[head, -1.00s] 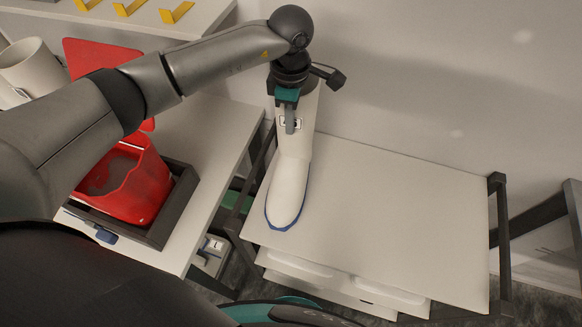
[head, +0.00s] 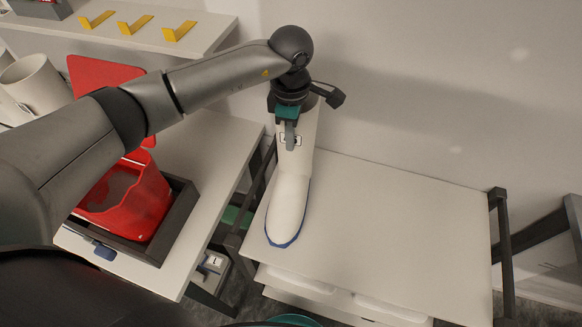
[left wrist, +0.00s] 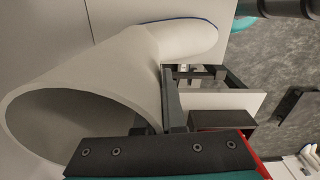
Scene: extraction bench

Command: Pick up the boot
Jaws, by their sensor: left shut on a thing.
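The boot (head: 289,205) is white with a blue sole edge and stands upright on the left part of the white table (head: 400,215), its toe towards me in the head view. My left gripper (head: 289,135) is shut on the boot's shaft near the top. In the left wrist view the boot (left wrist: 85,95) shows its wide open top, with one dark finger of my left gripper (left wrist: 172,105) against the outside of the shaft wall. The other finger is hard to make out. My right gripper is in neither view.
Left of the boot, a red container (head: 128,200) sits in a dark tray (head: 180,222) on another white table. A shelf with yellow hooks (head: 135,25) is above it. Dark posts (head: 500,235) stand at the table's right end. The table right of the boot is clear.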

